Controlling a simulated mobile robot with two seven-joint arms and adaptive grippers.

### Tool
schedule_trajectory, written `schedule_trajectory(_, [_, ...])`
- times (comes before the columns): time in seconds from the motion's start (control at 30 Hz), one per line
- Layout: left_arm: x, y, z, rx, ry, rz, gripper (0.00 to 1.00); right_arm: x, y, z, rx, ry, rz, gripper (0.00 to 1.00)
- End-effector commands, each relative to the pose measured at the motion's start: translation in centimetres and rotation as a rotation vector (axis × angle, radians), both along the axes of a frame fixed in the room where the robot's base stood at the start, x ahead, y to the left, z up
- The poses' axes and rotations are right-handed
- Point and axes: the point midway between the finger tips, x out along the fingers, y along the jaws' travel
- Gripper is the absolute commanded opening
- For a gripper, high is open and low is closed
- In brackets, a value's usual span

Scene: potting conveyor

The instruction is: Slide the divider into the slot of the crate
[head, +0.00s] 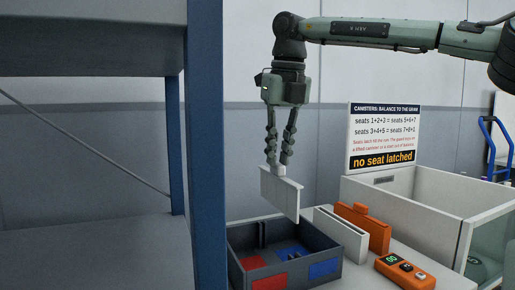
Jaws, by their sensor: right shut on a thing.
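My right gripper (279,165) comes in from the right and points down. It is shut on the top tab of a white flat panel, the divider (280,194), which hangs upright in the air. The crate (328,277), a dark grey open box with red and blue patches, stands below the divider. The divider's lower corner overlaps the crate's back part in the picture; I cannot tell how high above it the divider is. The slot shows only as dark upright guides (262,235) at the crate's back wall. My left gripper is not in view.
A white upright panel (342,235) and an orange panel (364,228) stand right of the crate. An orange handheld device (405,272) lies in front. A large white bin (410,208) stands at right, with a sign (383,138) behind. A blue post (206,150) rises close on the left.

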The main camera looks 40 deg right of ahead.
Motion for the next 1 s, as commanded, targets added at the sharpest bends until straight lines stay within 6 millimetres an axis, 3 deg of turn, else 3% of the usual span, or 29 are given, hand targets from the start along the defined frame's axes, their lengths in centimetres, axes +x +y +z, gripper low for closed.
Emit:
schedule_trajectory(0.47, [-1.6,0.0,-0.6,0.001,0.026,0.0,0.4,0.0,-0.1,-2.3,0.0,0.001,0.0,0.0])
schedule_trajectory(0.9, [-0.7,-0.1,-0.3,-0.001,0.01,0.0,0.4,0.0,0.0,-5.5,0.001,0.0,0.001,0.0])
schedule_trajectory(1.0, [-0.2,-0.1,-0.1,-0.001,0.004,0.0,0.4,0.0,-0.1,-5.3,0.001,0.0,0.0,0.0])
